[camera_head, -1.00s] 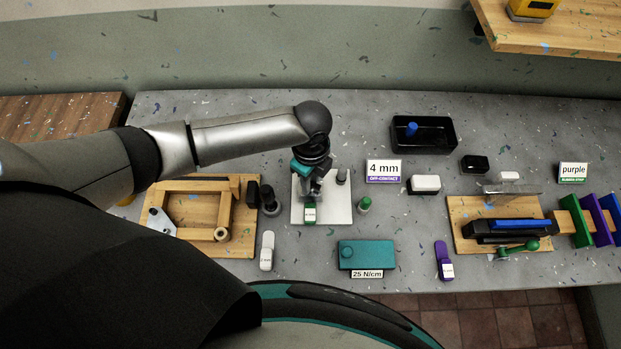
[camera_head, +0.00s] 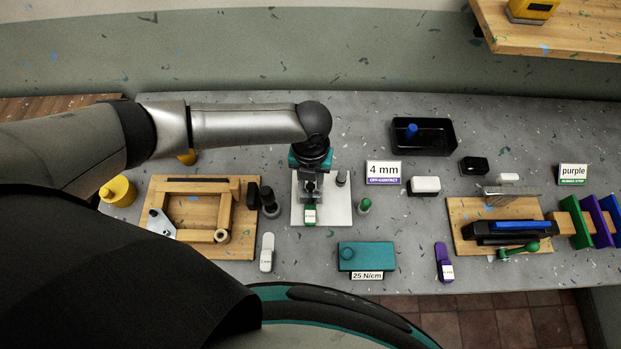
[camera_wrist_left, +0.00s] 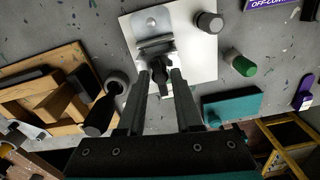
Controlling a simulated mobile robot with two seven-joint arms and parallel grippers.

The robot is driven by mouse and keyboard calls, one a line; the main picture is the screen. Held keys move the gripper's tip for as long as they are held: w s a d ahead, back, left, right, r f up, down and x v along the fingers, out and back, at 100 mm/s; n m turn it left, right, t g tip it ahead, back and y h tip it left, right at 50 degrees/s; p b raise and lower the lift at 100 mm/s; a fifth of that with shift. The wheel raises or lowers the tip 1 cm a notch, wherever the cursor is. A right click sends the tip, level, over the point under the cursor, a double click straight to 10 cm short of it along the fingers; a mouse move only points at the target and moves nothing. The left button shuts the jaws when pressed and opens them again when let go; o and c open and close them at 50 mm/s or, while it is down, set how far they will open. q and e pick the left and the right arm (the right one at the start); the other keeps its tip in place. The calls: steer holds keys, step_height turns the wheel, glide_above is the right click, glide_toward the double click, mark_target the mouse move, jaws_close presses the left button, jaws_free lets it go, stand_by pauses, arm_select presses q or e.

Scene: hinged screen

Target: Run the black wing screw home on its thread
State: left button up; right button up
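A black wing screw (camera_wrist_left: 159,72) shows in the left wrist view, on a grey metal bracket over a white plate (camera_wrist_left: 201,62). The white plate (camera_head: 340,214) also shows in the head view, where my gripper hides the screw. My left gripper (camera_wrist_left: 160,76) points down over the bracket. Its two fingers are apart, one on each side of the black screw, and I see no clear contact. In the head view my left gripper (camera_head: 310,188) is above the plate. How far the screw sits on its thread cannot be told. My right gripper is out of view.
A dark knobbed post (camera_head: 341,178) and a green-capped piece (camera_head: 364,205) stand right of the gripper. A dark bottle-like piece (camera_head: 269,203) and a wooden frame (camera_head: 225,209) are left. A teal block (camera_head: 366,255) lies in front. Grey bench beyond the plate is clear.

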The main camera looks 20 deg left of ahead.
arm_select(q)
steer(key=shift+o, duration=1.2)
steer(key=shift+s, duration=0.15)
step_height(320, 180, up, 2)
steer(key=shift+r+p, duration=0.2)
steer(key=shift+p, duration=0.95)
steer(key=shift+r, duration=0.55)
